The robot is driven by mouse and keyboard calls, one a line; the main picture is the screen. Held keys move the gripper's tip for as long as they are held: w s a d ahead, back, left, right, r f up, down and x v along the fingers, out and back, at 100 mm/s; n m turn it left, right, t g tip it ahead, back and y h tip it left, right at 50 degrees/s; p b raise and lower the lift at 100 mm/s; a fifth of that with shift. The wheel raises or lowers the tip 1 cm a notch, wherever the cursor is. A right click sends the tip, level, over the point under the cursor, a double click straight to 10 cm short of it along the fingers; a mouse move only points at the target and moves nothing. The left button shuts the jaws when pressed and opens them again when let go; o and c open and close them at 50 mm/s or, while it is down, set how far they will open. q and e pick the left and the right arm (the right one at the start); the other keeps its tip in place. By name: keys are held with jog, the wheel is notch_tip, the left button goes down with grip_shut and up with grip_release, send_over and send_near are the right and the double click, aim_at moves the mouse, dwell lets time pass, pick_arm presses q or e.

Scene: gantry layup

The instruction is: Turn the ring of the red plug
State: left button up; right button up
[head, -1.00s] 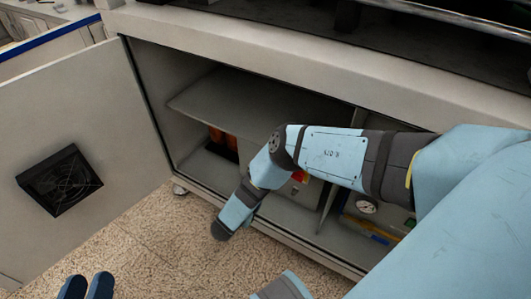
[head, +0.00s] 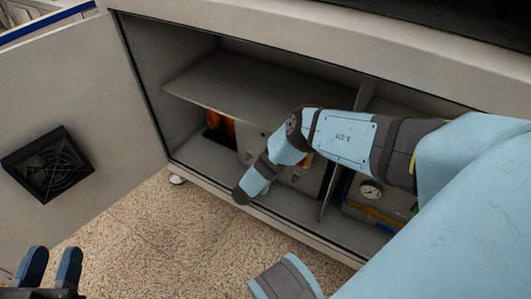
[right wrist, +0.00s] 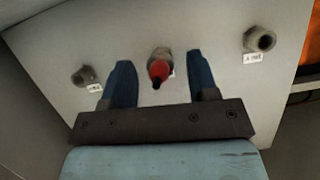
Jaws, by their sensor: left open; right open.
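The red plug (right wrist: 158,70) sits in a grey fitting (right wrist: 160,54) on a pale panel in the right wrist view. Its dark tip points toward the camera. My right gripper (right wrist: 161,70) is open, with one blue finger on each side of the plug and visible gaps between. I cannot tell how deep the fingertips reach relative to the ring. My left gripper (head: 53,254) is open and empty at the bottom left, away from the cabinet.
Two other grey fittings, at left (right wrist: 84,76) and right (right wrist: 260,39), flank the plug. The cabinet has a shelf (head: 245,88), a divider, and orange items (head: 221,128) inside. A gauge (head: 370,190) stands right of the divider. The open door (head: 90,100) bears a black fan.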

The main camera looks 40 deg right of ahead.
jog(key=c, duration=0.9)
jog(key=shift+c, duration=0.2)
jog(key=shift+a+f+n+g+b, duration=0.1)
jog(key=shift+n+g+b, duration=0.3)
jog(key=shift+n+g, duration=0.25)
jog(key=shift+w+n+g+h, duration=0.1)
jog(key=shift+n+g+h, duration=0.35)
jog(key=shift+n, duration=0.4)
pick_arm(q)
jog(key=shift+w+a+r+m, duration=0.15)
jog(key=shift+a+m, duration=0.05)
jog(key=shift+m, duration=0.2)
pick_arm(e)
jog(key=shift+n+g+h, duration=0.35)
jog(key=shift+n+g, duration=0.15)
jog(key=shift+n, duration=0.3)
pick_arm(q)
jog(key=shift+w+d+t, duration=0.1)
jog(key=shift+t, duration=0.2)
